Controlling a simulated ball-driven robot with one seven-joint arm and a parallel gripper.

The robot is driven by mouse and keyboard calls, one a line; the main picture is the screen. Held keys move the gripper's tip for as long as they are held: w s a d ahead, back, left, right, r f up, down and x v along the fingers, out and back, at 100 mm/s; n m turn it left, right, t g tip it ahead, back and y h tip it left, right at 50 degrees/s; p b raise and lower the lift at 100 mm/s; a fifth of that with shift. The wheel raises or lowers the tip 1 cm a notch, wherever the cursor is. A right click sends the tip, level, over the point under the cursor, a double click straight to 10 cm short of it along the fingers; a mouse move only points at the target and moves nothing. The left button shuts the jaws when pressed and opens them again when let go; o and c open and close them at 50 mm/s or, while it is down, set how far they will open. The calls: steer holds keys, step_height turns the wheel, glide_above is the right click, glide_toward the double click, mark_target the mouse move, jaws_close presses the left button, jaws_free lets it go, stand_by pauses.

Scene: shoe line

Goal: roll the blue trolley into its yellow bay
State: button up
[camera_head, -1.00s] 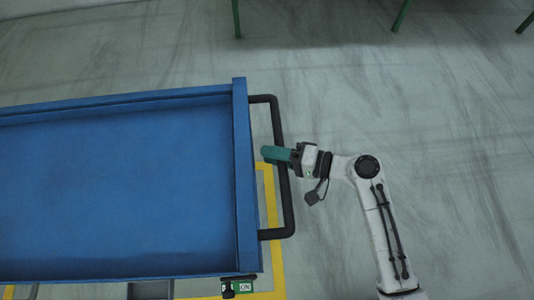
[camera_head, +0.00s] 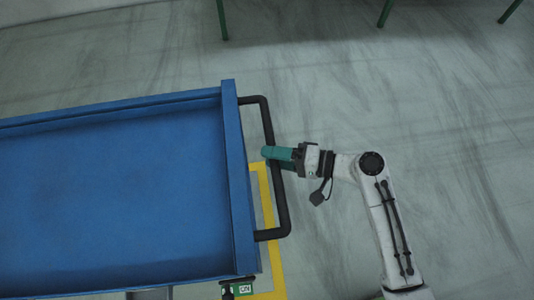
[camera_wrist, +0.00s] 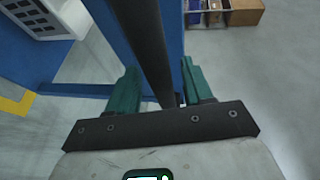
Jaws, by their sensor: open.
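The blue trolley (camera_head: 110,190) fills the left of the head view, with an empty flat top and a raised rim. Its black handle (camera_head: 284,205) stands out from its right end. My gripper (camera_head: 268,154) is at the handle's middle, its green fingers reaching across the bar. In the wrist view the handle bar (camera_wrist: 148,45) runs between the two open green fingers (camera_wrist: 158,92), which stand apart on either side of it. Yellow floor lines (camera_head: 272,250) show beside and partly beneath the trolley's right end; the trolley hides the rest of the bay marking.
Green legs (camera_head: 385,12) of something stand at the top edge. Brown boxes (camera_wrist: 243,12) show in the wrist view. The grey floor to the right is open.

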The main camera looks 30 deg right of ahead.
steer(key=v, duration=0.8)
steer(key=shift+s+d, duration=0.15)
